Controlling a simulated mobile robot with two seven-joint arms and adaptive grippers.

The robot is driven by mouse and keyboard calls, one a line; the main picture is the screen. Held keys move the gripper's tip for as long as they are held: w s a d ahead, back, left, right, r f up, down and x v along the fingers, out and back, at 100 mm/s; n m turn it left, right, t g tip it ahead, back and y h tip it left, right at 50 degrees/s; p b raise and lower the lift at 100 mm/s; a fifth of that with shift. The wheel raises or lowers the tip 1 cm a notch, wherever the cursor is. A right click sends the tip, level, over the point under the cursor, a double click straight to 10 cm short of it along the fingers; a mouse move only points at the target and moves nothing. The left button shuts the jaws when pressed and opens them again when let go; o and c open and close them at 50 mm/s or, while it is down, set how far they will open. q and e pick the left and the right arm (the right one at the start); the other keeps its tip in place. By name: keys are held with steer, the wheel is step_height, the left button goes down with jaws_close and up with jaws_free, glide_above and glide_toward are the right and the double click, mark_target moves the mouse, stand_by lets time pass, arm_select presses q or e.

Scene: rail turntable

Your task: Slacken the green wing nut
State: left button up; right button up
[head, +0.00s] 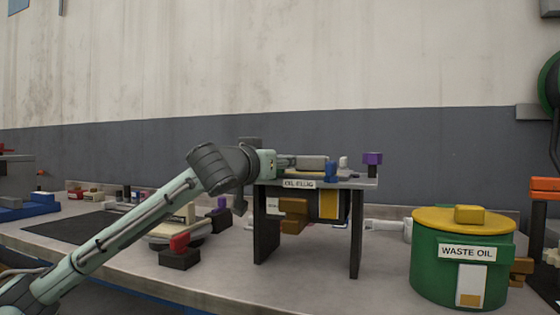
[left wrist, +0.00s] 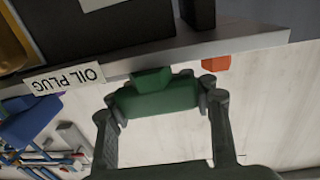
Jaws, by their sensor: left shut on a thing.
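The green wing nut (left wrist: 155,98) shows in the left wrist view, just off the edge of a grey plate that carries an OIL PLUG label (left wrist: 65,79). My left gripper (left wrist: 160,98) is shut on the nut, with one finger at each end of its wide bar. In the head view my left arm reaches to the small grey stand (head: 358,240) with the OIL PLUG label (head: 299,184). The nut and my left fingertips cannot be made out there. My right gripper is in neither view.
A green WASTE OIL drum (head: 440,262) with a yellow lid stands right of the stand. A purple knob (head: 372,158) and a blue block (head: 331,171) sit on the stand. A red-topped dark block (head: 179,256) lies left of it. An orange piece (left wrist: 215,63) is near my left fingers.

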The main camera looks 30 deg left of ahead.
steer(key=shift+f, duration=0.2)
arm_select(q)
steer(key=o, duration=1.4)
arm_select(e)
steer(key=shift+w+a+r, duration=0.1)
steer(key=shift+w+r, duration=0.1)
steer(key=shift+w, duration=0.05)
arm_select(q)
steer(key=shift+o, duration=0.2)
steer(key=shift+s, duration=0.2)
steer(key=s+d, duration=0.2)
steer(key=s, duration=0.9)
steer(key=shift+s+d, duration=0.2)
steer(key=shift+s, duration=0.05)
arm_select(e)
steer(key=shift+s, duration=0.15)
